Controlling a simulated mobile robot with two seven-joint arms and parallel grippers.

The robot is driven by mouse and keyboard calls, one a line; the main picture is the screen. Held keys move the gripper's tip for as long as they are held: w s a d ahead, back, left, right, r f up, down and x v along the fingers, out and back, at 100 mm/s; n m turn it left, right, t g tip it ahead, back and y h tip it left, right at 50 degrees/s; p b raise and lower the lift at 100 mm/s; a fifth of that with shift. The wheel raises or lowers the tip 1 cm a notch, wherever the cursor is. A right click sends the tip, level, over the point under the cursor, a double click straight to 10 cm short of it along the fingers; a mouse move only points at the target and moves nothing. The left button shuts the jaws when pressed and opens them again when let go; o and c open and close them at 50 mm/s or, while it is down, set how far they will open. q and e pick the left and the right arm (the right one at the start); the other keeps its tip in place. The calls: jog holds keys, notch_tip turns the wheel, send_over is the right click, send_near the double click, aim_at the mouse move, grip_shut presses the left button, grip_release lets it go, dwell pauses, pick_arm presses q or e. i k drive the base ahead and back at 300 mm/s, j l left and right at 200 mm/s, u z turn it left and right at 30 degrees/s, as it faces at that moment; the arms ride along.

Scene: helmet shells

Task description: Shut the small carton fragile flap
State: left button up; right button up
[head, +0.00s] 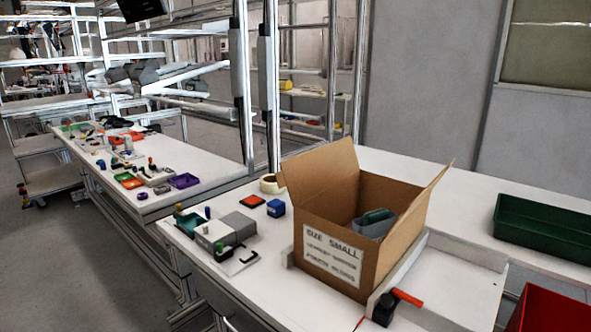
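The small brown carton (390,255) stands upright on the white table, with a "SIZE SMALL" label (332,256) on its front. Its top is open. One flap (321,164) stands up at the back left and another (436,190) slants up and outward at the right. I see no "fragile" marking on either flap. A grey-green object (374,223) lies inside the carton; the rest of the inside is mostly hidden by the walls. Neither of my grippers is in the head view.
A black tool with an orange handle (399,298) lies before the carton's right side. A white tray (462,283) is right of it; a green bin (545,231) and a red bin (550,312) stand farther right. A blue block (275,208) and small parts lie left.

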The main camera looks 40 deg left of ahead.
aim_at(308, 175)
jog(key=u, duration=1)
jog(key=i+j, duration=0.15)
jog(key=j, duration=0.2)
jog(key=i+j, duration=0.15)
jog(key=j, duration=0.15)
jog(key=i+j+z, duration=0.1)
jog(key=j, duration=0.25)
jog(key=i+j, duration=0.15)
jog(key=j, duration=0.2)
